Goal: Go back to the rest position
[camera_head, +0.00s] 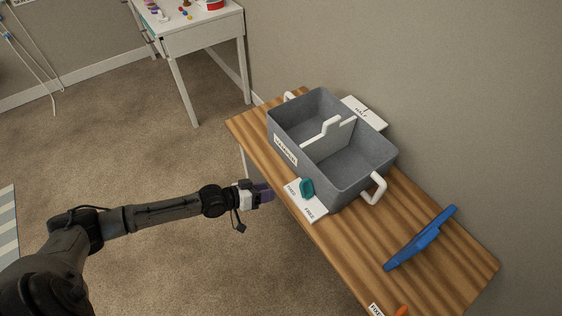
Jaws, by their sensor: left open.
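My left gripper (264,193) is at the end of the dark arm that comes in from the lower left. It is over the carpet, just left of the wooden table's (458,262) front edge. It is open, and I see nothing between its fingers. It is close to, but apart from, a white label card and a teal object (307,188) on the table. My right gripper is not in view.
A grey two-compartment bin (340,190) with white handles stands on the table. A blue object (420,240) lies to its right. An orange item (402,310) shows at the bottom edge. A white desk (203,36) stands at the back. Carpet around my arm is clear.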

